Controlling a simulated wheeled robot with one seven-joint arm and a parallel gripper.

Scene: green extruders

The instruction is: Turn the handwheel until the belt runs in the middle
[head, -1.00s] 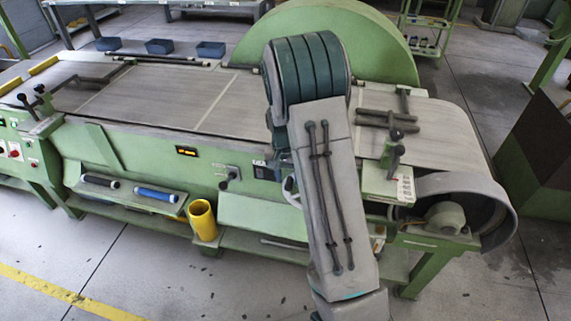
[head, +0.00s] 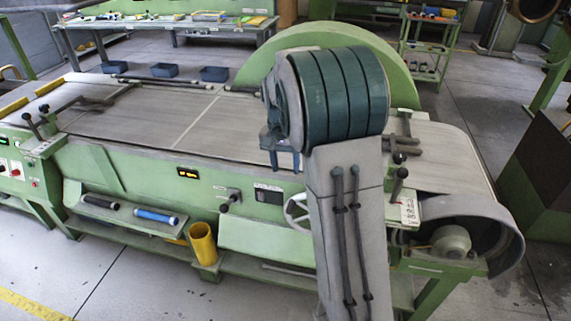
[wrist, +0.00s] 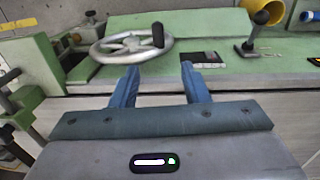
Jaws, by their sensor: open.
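The silver handwheel (wrist: 112,50) with a black knob (wrist: 158,35) lies just beyond my fingertips in the wrist view. In the head view the handwheel (head: 297,212) is partly hidden behind my arm. My gripper (wrist: 160,67) is open and empty, its two blue fingers apart; no contact with the wheel is clear. Part of it also shows below my wrist in the head view (head: 280,150). The grey belt (head: 235,125) runs along the green machine (head: 130,150) and over the roller at the right end. My arm hides part of it, and I cannot tell whether it is centred.
A black lever (head: 230,200) and a small display (head: 188,173) are on the front panel, left of the handwheel. A yellow cup (head: 203,243) stands lower, on the left. Posts with black knobs (head: 399,180) rise near the belt's right end. Floor is clear in front.

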